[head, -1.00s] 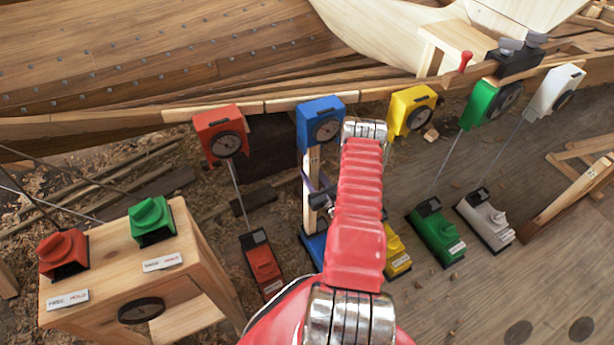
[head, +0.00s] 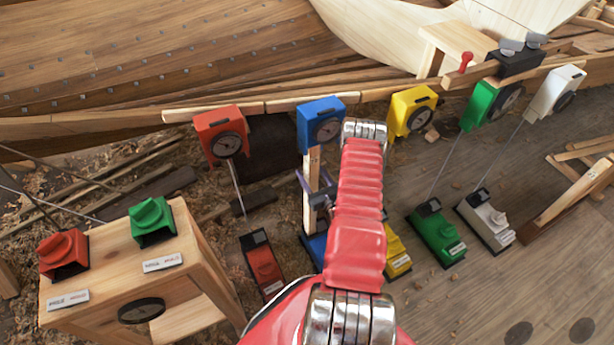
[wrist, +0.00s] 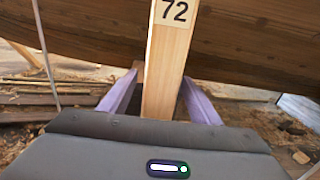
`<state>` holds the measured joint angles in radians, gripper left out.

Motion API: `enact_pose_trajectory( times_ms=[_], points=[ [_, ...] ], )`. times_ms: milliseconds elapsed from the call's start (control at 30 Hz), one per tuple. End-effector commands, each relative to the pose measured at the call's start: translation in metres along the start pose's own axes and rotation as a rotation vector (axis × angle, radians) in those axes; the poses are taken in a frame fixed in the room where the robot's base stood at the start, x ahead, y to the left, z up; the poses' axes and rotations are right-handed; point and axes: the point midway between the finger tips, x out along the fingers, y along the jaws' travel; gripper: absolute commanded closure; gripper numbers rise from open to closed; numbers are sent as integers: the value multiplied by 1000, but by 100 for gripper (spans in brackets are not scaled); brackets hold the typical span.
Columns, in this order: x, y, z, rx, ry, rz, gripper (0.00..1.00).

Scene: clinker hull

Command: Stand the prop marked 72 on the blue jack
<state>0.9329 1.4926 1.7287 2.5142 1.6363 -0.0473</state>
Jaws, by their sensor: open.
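The prop marked 72 (wrist: 172,60) is a pale wooden post. It stands upright between the blue jack (head: 314,246) below and the blue dial box (head: 320,120) above; in the head view the post (head: 311,178) shows beside my arm. Its foot appears to meet the blue jack, but the contact is too small to tell. My gripper (wrist: 160,78) is open, with one purple finger on each side of the post and gaps visible in the wrist view. My red arm hides part of the jack in the head view.
Red (head: 263,268), yellow (head: 397,252), green (head: 437,234) and white (head: 486,220) jacks stand in the same row, with matching dial boxes above and thin rods at some. A wooden stand (head: 185,225) with red and green blocks is at left.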

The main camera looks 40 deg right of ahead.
Motion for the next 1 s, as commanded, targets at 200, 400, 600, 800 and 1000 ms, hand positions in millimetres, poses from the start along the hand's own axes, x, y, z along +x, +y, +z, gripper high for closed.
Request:
enact_pose_trajectory(
  times_ms=[200,400,600,800,1000],
  points=[
    [-1,0,-2,1,4,0,43],
    [-13,-1,-2,2,4,-3,43],
    [-42,-1,-2,2,4,-3,43],
    [-78,0,-2,3,3,-3,43],
    [-109,0,-2,3,3,-4,43]
  ],
)
